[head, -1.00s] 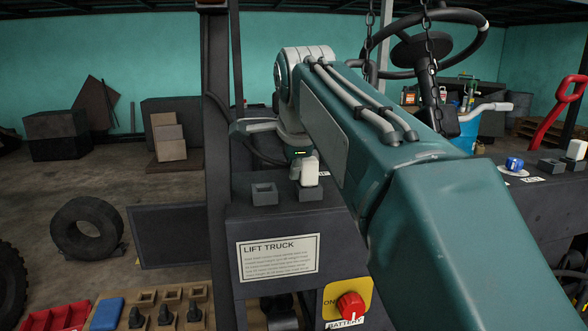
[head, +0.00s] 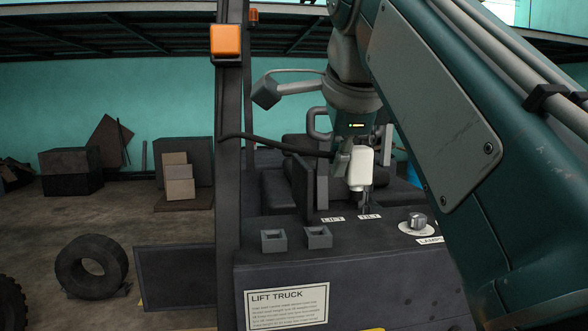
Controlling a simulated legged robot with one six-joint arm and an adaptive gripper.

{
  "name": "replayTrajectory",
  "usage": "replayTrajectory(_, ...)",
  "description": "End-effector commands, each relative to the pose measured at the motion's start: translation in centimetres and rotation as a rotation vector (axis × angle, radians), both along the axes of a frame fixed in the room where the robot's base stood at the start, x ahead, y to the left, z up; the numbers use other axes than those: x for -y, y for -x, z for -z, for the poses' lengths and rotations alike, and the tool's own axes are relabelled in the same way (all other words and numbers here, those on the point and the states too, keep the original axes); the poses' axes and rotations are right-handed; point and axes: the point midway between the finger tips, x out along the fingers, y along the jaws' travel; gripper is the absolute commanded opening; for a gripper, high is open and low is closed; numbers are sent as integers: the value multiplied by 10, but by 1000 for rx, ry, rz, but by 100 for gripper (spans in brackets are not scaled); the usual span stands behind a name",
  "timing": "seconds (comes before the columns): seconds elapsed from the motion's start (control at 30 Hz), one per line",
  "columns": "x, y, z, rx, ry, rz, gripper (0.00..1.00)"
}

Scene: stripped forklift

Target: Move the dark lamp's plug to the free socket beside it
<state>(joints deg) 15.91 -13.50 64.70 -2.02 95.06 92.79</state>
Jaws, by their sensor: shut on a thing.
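A white plug (head: 361,166) hangs upright in the air, with a dark end below it. My gripper (head: 350,160) is shut on it, partly hidden behind it. A black cable (head: 280,146) runs from the mast toward the gripper. Two grey sockets stand side by side on the dark console: the left socket (head: 273,241) and the right socket (head: 318,237). Both look empty, and the plug is above and to the right of them, clear of both. An orange lamp (head: 226,42) sits high on the mast; I cannot tell whether the cable leads to it.
The dark mast (head: 228,180) rises left of the sockets. Lever labels (head: 350,219) and a silver knob (head: 417,221) are on the console to the right. Dark levers and a seat stand behind the plug. The air above the sockets is clear.

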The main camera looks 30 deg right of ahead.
Motion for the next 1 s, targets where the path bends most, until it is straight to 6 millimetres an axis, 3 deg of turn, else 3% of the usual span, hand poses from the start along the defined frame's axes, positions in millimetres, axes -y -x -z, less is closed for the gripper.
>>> replayTrajectory(0.1,-1,8,-4,-1,0,0,0)
replayTrajectory(0.2,-4,-1,-2,-4,-1,-18,0)
replayTrajectory(0.5,-36,-99,27,-2,0,-149,0)
replayTrajectory(0.63,-52,-129,39,-1,1,-189,0)
replayTrajectory(0.77,-60,-142,45,3,3,-207,0)
replayTrajectory(1.0,-61,-144,53,2,3,-209,0)
